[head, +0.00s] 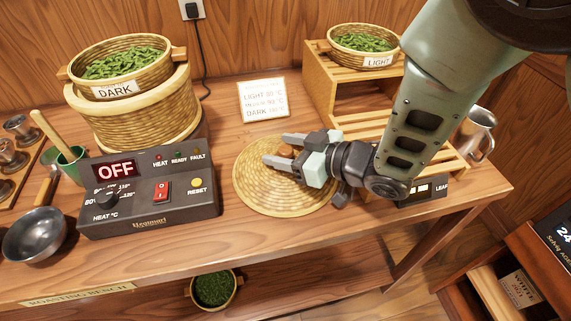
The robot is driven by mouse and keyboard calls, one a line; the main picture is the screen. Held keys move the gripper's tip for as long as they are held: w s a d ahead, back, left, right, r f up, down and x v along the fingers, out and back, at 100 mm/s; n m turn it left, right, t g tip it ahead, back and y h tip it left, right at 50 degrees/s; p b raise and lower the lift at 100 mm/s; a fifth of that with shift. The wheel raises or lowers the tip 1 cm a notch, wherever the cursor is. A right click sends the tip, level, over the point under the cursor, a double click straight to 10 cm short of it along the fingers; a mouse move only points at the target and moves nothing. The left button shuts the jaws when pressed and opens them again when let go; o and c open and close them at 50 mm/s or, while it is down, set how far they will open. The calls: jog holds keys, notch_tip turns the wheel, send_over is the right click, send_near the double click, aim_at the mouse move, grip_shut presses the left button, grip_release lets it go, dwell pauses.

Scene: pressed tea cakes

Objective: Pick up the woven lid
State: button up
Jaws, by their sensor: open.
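The woven lid (262,195) is a round, flat, straw-coloured disc lying on the wooden bench in the middle of the head view. My gripper (276,149) is over the lid's upper part, with its two grey fingers pointing left and spread apart. Nothing shows between the fingers. I cannot tell whether the fingertips touch the lid. My gripper and arm hide the lid's upper right part.
A heater control box (150,190) reading OFF stands left of the lid. Behind it is a woven basket (140,118) bearing a DARK tray (155,75). A sign (263,99) stands behind the lid. A wooden rack (322,80) holds a LIGHT tray (364,60). Bare bench (240,240) lies in front.

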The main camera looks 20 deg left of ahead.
grip_shut()
jog(key=shift+r, duration=0.1)
